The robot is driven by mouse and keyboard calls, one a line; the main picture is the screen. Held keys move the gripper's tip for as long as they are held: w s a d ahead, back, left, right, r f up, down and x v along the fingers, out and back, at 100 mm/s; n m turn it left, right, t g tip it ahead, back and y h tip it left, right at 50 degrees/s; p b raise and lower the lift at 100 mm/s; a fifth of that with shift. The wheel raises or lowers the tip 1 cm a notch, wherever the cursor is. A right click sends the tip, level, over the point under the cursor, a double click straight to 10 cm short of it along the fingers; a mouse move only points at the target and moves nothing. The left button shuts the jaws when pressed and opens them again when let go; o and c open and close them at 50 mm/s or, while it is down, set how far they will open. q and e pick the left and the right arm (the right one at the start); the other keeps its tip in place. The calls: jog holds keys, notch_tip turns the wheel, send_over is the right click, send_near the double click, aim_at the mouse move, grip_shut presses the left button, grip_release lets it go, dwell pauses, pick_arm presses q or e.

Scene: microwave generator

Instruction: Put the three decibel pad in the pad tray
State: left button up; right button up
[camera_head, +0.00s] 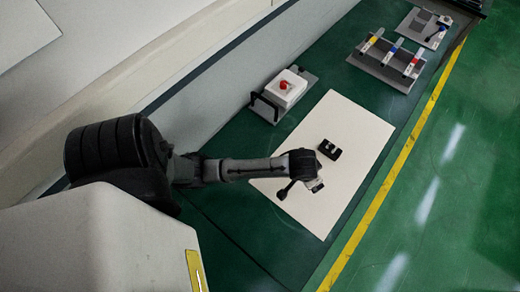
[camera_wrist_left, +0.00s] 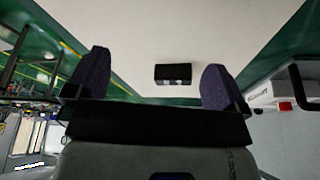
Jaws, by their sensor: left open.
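A small black block (camera_head: 329,149) with light metallic spots lies on the cream mat (camera_head: 352,113). It also shows in the left wrist view (camera_wrist_left: 173,74), ahead of my fingers and right of the middle between them. I cannot read a label that tells whether it is the three decibel pad. My left gripper (camera_head: 303,187) is over the mat, nearer than the block and apart from it. Its two fingers (camera_wrist_left: 157,82) stand wide apart with nothing held. No clearly marked pad tray can be told apart. My right gripper is not in view.
A white box with a red button (camera_head: 285,88) sits on a grey plate with a black handle, beyond the mat. A grey rack (camera_head: 388,62) holds bars with yellow, blue and red marks. Another plate (camera_head: 425,28) lies far right. A yellow line (camera_head: 396,160) runs along the right.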

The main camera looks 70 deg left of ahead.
pick_arm(q)
jog(key=s+d+m, duration=0.2)
jog(key=s+d, duration=0.1)
jog(key=s, duration=0.6)
jog(key=shift+h, duration=0.4)
jog(key=s, duration=0.3)
jog(key=s+r+m, duration=0.1)
jog(key=s, duration=0.1)
jog(key=s+r+m, duration=0.1)
jog(key=s, duration=0.2)
jog(key=shift+s+d, duration=0.3)
jog(key=shift+c, duration=0.5)
jog(key=shift+s+r, duration=0.15)
jog(key=shift+s, duration=0.1)
jog(key=shift+c, duration=0.6)
jog(key=shift+s+r+m, duration=0.1)
jog(key=shift+m, duration=0.2)
jog(key=c, duration=0.3)
